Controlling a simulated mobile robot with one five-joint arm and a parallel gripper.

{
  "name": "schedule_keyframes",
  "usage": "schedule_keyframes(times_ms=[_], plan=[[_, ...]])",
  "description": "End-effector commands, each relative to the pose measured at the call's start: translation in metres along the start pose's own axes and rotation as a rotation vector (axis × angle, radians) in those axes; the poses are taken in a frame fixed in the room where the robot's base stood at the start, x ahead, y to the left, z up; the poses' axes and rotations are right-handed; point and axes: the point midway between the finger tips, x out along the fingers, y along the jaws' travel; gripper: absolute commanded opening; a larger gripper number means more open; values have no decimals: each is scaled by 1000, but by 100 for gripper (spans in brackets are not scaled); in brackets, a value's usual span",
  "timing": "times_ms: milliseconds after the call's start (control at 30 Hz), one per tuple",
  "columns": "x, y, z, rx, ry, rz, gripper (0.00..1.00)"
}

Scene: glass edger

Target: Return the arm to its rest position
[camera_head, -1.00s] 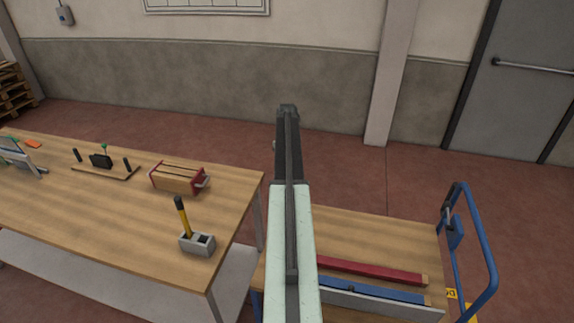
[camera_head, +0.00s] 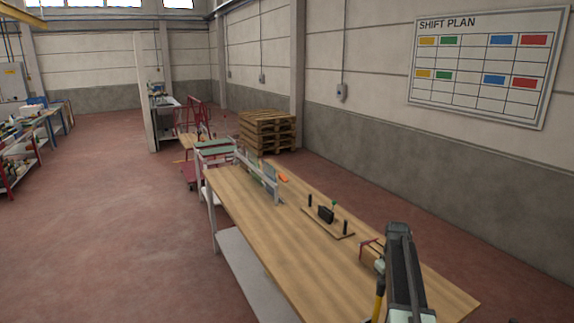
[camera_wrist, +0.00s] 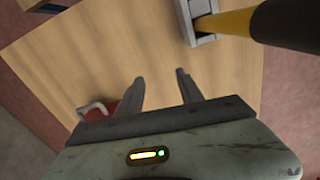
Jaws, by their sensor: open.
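My gripper (camera_wrist: 160,88) shows in the wrist view with its two fingers apart and nothing between them. It hangs above the wooden bench top (camera_wrist: 95,50). In the head view my arm rises at the lower right, in front of the near end of the wooden bench (camera_head: 250,220); the gripper's fingers cannot be made out there. A red part with a pale handle (camera_wrist: 98,108) is left of the gripper.
Stacked pallets (camera_head: 267,130) stand beyond. The red floor (camera_head: 110,220) to the left is open.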

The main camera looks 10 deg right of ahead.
Motion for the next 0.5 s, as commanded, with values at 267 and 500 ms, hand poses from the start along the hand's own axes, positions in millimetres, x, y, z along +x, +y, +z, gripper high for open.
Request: schedule_keyframes(times_ms=[267, 500], plan=[[17, -248, -6, -157, 0, 0, 44], [21, -357, 70, -33, 0, 1, 44]])
